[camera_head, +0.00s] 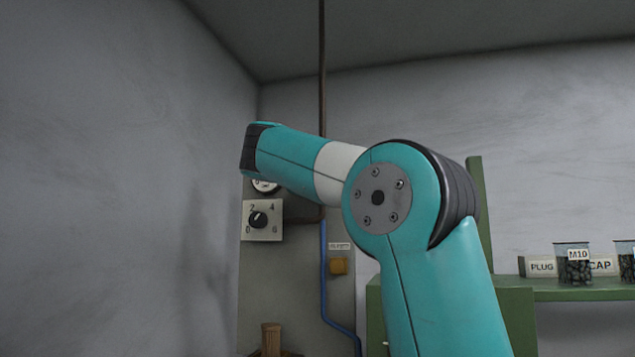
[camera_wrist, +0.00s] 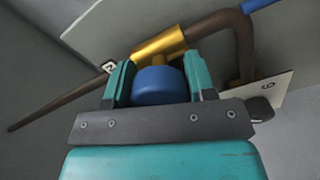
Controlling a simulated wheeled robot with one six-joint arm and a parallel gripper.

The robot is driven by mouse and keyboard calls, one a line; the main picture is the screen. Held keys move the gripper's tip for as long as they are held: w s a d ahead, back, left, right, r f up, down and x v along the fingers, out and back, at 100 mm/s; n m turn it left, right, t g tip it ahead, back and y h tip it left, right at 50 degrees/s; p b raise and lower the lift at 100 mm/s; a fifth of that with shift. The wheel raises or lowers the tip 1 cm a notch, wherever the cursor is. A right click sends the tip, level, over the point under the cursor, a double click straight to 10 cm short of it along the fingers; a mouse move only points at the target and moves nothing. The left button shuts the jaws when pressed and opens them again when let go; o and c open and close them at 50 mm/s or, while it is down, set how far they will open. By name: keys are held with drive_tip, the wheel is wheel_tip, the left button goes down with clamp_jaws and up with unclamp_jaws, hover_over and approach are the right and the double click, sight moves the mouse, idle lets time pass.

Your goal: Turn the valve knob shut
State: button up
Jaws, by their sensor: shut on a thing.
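In the wrist view, a round blue valve knob (camera_wrist: 162,86) sits on a short stem below a brass valve body (camera_wrist: 160,46) on a brown pipe. My gripper (camera_wrist: 158,68) has one teal finger on each side of the knob and is shut on it. In the head view, neither the gripper nor the valve knob shows. My own arm covers part of the panel there.
A green shelf (camera_head: 580,295) with jars stands right. The dial plate (camera_wrist: 268,96) is close to the gripper's right side.

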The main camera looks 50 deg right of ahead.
drive_tip(key=shift+n, duration=0.9)
drive_tip(key=o, duration=0.9)
